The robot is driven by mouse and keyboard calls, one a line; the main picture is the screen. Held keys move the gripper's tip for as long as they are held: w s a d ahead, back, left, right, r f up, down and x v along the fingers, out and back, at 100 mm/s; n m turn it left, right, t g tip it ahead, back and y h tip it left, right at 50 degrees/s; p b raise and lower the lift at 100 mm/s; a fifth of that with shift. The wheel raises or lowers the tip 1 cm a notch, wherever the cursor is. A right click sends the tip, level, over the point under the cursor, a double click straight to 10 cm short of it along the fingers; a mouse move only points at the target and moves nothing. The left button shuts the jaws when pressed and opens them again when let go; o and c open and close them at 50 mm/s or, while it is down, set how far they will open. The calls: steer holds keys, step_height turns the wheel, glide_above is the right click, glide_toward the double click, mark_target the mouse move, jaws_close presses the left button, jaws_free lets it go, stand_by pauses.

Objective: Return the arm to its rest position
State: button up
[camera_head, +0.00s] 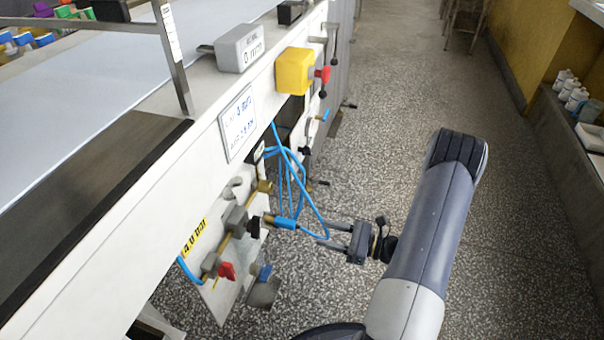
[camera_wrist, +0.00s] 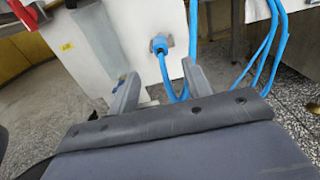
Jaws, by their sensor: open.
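My gripper (camera_head: 322,236) is at the end of my arm, right of the machine's side, in the head view. Its two fingers are apart and point left toward a blue hose fitting (camera_head: 284,222). In the wrist view my gripper (camera_wrist: 158,82) also shows with its fingers spread, and a blue connector (camera_wrist: 159,45) with a hose lies beyond and between them. The fingers do not visibly close on anything. In the head view the arm stretches over the floor, its thick grey link upright at the right. Whether a finger touches the hose is unclear.
A white machine (camera_head: 215,160) fills the left, with a valve panel (camera_head: 225,265), a red handle (camera_head: 226,271), looped blue hoses (camera_head: 290,180) and a yellow box (camera_head: 294,71). Speckled floor (camera_head: 385,110) is open behind my arm. A ledge with bottles (camera_head: 575,98) stands at right.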

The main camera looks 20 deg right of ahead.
mark_target(293, 223)
steer(key=x, duration=0.3)
steer(key=b+x, duration=0.1)
steer(key=x, duration=0.6)
steer(key=shift+w+a+r, duration=0.2)
steer(key=shift+a+r, duration=0.05)
steer(key=shift+r, duration=0.6)
steer(key=shift+f, duration=0.1)
